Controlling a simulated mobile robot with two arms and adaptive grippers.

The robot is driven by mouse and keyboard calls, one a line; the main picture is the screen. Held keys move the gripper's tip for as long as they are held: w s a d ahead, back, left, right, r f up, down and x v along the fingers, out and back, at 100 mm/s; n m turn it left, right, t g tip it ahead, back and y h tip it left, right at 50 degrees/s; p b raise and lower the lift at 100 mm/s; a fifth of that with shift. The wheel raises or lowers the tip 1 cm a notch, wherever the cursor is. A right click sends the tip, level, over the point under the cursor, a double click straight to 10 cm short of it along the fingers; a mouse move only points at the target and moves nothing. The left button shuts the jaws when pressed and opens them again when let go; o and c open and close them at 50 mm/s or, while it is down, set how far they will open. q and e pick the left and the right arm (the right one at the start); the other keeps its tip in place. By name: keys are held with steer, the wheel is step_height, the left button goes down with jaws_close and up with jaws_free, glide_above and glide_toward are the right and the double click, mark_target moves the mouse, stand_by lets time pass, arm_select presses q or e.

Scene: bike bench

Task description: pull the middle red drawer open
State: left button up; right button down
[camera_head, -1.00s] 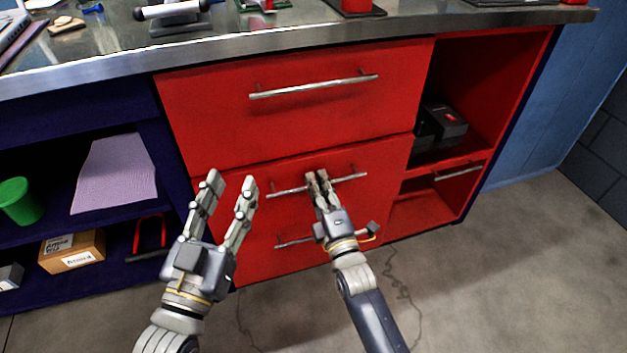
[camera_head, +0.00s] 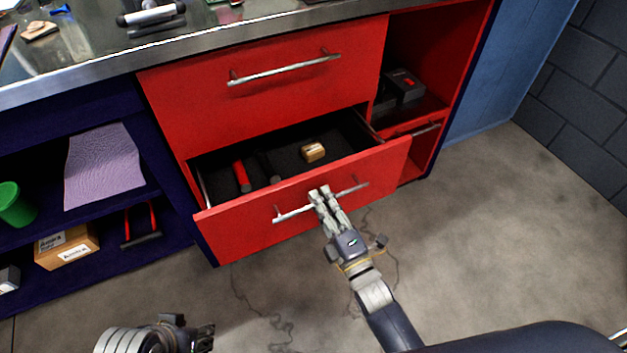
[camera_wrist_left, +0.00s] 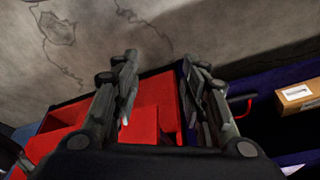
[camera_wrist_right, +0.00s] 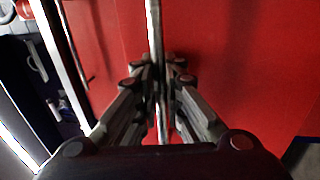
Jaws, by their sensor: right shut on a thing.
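The middle red drawer (camera_head: 235,220) stands pulled out from the cabinet in the head view, its black inside showing. A red-handled tool (camera_head: 242,177) and a small tan block (camera_head: 313,152) lie in it. My right gripper (camera_head: 322,197) is shut on the drawer's silver bar handle (camera_head: 290,213). In the right wrist view the handle (camera_wrist_right: 155,35) runs between the closed fingers (camera_wrist_right: 158,85). My left gripper (camera_wrist_left: 158,75) is open and empty in its wrist view; in the head view only part of it shows at the bottom left.
The top red drawer (camera_head: 270,100) is shut above, under the metal bench top (camera_head: 95,68). Blue shelves at the left hold a green cup (camera_head: 18,205) and a cardboard box (camera_head: 67,247). Bare concrete floor (camera_head: 490,240) lies at the right.

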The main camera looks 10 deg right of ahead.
arm_select(q)
steer(key=s+p+x, duration=0.2)
steer(key=p+x, duration=0.2)
steer(key=x, duration=0.7)
steer(key=shift+d+f+g+p, duration=0.15)
steer(key=shift+f+g+p, duration=0.2)
steer(key=shift+f, duration=0.3)
arm_select(e)
steer(key=r+v, duration=0.3)
steer(key=v, duration=1.4)
steer(key=shift+s, duration=0.5)
arm_select(q)
steer(key=shift+s, duration=0.1)
arm_select(e)
steer(key=shift+d, duration=0.15)
steer(key=c, duration=1.7)
jaws_free()
steer(key=v, duration=1.2)
